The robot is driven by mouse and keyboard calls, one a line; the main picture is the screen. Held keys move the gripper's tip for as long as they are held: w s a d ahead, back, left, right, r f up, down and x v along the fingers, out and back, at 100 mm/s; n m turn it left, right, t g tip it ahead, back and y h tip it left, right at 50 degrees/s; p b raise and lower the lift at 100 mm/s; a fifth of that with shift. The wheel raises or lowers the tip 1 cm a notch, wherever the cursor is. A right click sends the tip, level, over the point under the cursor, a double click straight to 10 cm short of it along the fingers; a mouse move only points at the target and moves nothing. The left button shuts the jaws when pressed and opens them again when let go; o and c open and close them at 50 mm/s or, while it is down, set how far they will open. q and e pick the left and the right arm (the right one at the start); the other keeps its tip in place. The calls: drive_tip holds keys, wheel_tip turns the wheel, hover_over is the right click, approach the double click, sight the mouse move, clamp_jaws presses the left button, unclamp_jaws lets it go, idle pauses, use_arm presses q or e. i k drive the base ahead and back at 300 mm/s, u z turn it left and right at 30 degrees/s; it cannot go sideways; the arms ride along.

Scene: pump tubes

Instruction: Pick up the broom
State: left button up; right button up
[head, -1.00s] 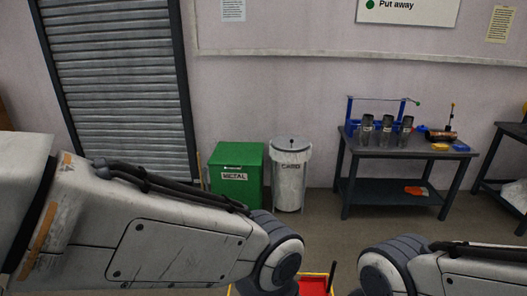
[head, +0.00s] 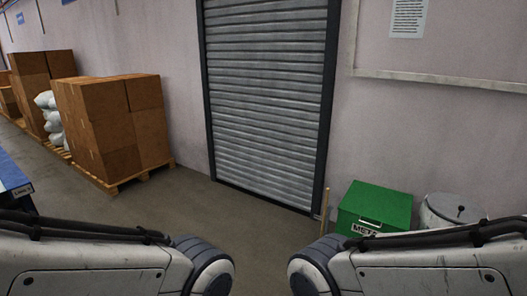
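A thin upright wooden stick (head: 324,216) stands against the wall, just left of the green bin and by the shutter's right edge. It may be the broom's handle, but its lower end is hidden behind my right arm and I see no bristles. My two arms come in from the lower left and lower right corners, with their rounded joints near the bottom middle. Neither gripper is in view.
A green metal bin (head: 375,206) and a grey lidded can (head: 450,212) stand at right by the wall. A closed roller shutter (head: 268,100) is ahead. Pallets of cardboard boxes (head: 118,120) stand at left. A blue table edge (head: 12,177) shows far left. The floor between is clear.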

sight(328, 190)
drive_tip(key=u, duration=0.35)
drive_tip(key=i, duration=1.95)
drive_tip(key=z, duration=0.3)
drive_tip(key=i, duration=1.1)
drive_tip(key=z, duration=1.6)
drive_tip(key=i, duration=0.75)
drive_tip(key=z, duration=0.65)
